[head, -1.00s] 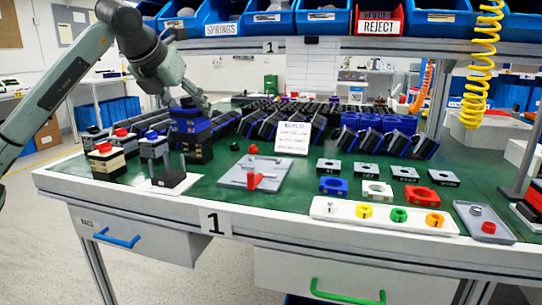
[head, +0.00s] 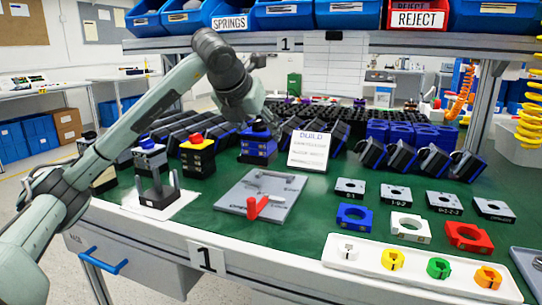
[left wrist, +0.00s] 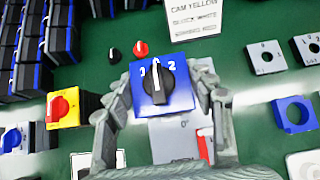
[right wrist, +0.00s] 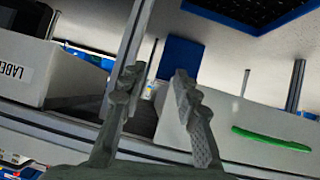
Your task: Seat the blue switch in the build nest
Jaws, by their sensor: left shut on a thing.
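The blue switch (head: 258,145) has a blue square face, a black knob and a dark body. My left gripper (head: 250,112) is shut on it, with one finger on each side in the left wrist view (left wrist: 165,88). The knob points up in that view. The grey build nest plate (head: 262,200), with a red lever (head: 257,207), lies on the green bench, nearer the front than the switch. Part of the plate shows below the switch in the left wrist view (left wrist: 172,135). My right gripper (right wrist: 156,82) is open and empty, facing the bench's front and drawers.
A yellow switch (head: 197,157) and a white-faced switch (head: 149,155) stand left of the blue one. The build card (head: 309,150) stands close on its right. Label plates and coloured rings, such as a blue ring (head: 354,217), lie to the right.

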